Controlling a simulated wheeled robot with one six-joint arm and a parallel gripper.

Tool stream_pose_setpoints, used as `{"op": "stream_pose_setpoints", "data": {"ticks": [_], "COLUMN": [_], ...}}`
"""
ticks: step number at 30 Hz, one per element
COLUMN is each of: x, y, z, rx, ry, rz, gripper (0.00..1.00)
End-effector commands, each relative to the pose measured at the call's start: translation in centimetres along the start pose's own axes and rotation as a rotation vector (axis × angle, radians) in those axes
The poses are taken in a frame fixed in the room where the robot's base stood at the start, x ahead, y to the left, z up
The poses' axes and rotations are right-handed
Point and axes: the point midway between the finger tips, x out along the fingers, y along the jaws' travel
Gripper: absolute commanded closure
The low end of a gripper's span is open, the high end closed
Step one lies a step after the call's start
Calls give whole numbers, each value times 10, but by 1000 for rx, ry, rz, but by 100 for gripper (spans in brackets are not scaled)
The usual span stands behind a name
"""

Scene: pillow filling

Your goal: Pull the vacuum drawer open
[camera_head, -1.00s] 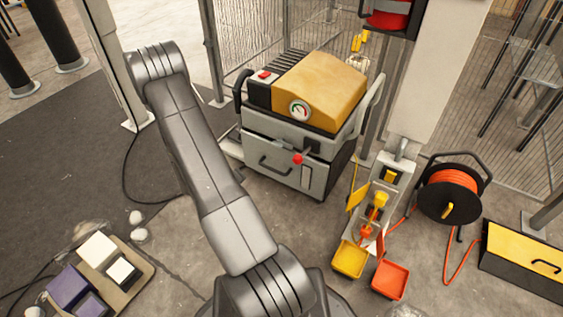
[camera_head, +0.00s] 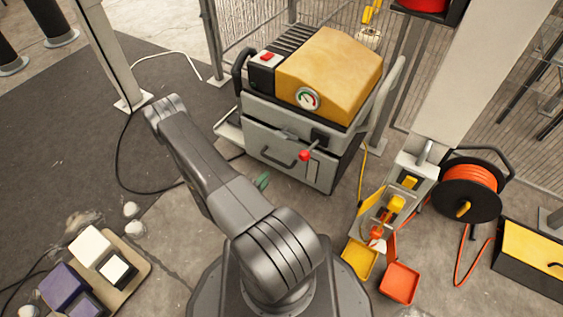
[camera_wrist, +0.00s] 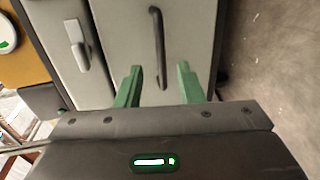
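The vacuum machine stands at upper centre in the head view, with a yellow top, a round gauge and a red-knobbed lever (camera_head: 305,155). Its grey drawer (camera_head: 262,135) has a dark bar handle (camera_head: 284,157) and looks closed. In the wrist view the handle (camera_wrist: 158,48) runs up the picture, with its lower end between the green fingers. My gripper (camera_wrist: 160,80) is open and empty, one finger on each side of the handle and apart from it. In the head view a green fingertip (camera_head: 262,181) shows below the drawer; the rest is hidden behind my arm.
A dispenser with a yellow bin (camera_head: 359,258) and an orange bin (camera_head: 399,283) stands right of the machine. An orange cable reel (camera_head: 470,187) is farther right. A tray of boxes (camera_head: 135,268) lies at lower left. Floor in front of the machine is clear.

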Motion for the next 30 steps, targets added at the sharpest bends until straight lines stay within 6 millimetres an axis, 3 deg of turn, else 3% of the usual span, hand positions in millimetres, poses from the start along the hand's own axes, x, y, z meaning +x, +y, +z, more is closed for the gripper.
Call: {"op": "stream_pose_setpoints", "data": {"ticks": [18,24,30], "x": [106,121,123], "y": [-2,0,0], "z": [1,0,0], "rx": [5,3,2], "ry": [-2,-1,0], "rz": [0,-1,-1], "gripper": [66,66,66]}}
